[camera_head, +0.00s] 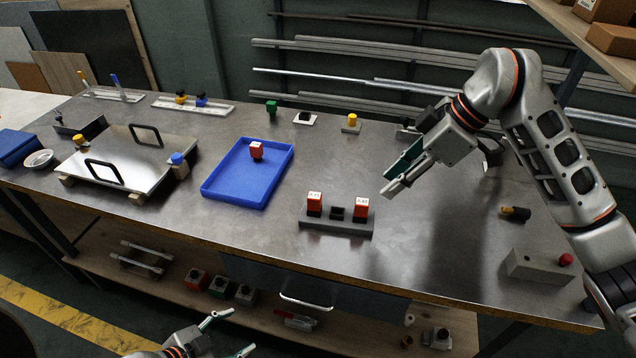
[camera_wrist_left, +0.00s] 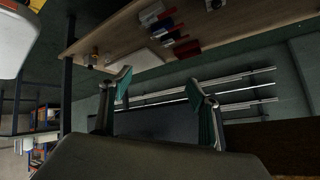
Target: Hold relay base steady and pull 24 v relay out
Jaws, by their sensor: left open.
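The grey relay base (camera_head: 337,226) sits on the workbench right of centre. It carries two red relays with white tops, a left one (camera_head: 315,204) and a right one (camera_head: 361,206), with a dark empty socket (camera_head: 337,213) between them. The lettering on the relays is too small to read, so I cannot tell which is 24 V. My right gripper (camera_head: 385,186) is empty above the bench, right of and behind the base, its fingers apart. My left gripper (camera_head: 241,332) is open and empty, low in front of the bench. Its spread fingers show in the left wrist view (camera_wrist_left: 159,88).
A blue tray (camera_head: 230,198) holding another red relay (camera_head: 257,151) lies left of the base. A metal plate with black handles (camera_head: 130,160) is farther left. A grey box with a red button (camera_head: 540,266) stands at the right. The bench's front edge separates my left gripper from the base.

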